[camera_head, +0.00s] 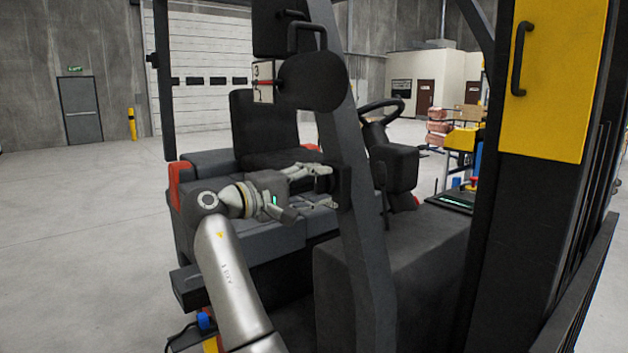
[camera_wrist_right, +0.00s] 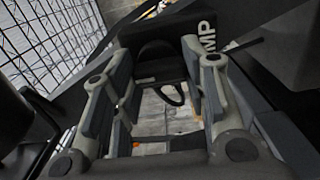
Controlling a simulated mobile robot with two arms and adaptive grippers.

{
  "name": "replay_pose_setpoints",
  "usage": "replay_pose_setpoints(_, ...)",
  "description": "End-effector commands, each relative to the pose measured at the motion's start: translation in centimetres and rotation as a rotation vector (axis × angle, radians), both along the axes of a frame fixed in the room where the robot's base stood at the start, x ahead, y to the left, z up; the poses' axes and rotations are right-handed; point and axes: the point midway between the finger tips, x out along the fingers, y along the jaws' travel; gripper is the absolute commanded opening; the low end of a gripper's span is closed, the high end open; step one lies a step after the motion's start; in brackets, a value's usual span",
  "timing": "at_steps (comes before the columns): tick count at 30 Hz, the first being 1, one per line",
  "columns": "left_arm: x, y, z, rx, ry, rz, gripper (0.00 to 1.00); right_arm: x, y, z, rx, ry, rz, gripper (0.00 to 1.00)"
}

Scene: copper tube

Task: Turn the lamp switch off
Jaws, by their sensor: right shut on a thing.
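The lamp switch box (camera_head: 343,187) is a small black housing on the slanted dark pillar of the forklift. In the right wrist view its dark panel (camera_wrist_right: 150,32) bears white letters, of which "MP" shows. My right gripper (camera_head: 328,187) reaches it from the left, its fingertips at the box. In the wrist view the two grey fingers (camera_wrist_right: 155,62) stand on either side of a dark rounded part in front of the panel. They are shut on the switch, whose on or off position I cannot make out. My left gripper is not in view.
The forklift seat (camera_head: 262,125) and steering wheel (camera_head: 383,110) are behind the pillar (camera_head: 358,235). A dark round part (camera_head: 312,80) hangs above the gripper. A yellow-and-black mast (camera_head: 550,75) stands at the right. Open concrete floor (camera_head: 85,250) lies at the left.

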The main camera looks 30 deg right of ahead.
Motion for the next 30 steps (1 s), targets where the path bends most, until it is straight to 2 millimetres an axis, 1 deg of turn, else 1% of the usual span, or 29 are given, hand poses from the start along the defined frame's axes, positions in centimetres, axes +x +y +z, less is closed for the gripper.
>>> replay_pose_setpoints(16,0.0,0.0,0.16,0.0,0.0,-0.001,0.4,0.02,0.0,-0.1,-0.002,0.027,0.0,0.17)
replay_pose_setpoints(17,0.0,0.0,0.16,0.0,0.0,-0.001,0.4,0.02,0.0,-0.1,-0.002,0.027,0.0,0.45)
replay_pose_setpoints(21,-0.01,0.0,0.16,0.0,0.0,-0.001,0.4,0.02,0.0,-0.08,-0.002,0.026,0.0,0.62)
replay_pose_setpoints(30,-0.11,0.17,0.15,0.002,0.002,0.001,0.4,0.01,0.04,-0.03,-0.002,0.024,0.0,0.62)
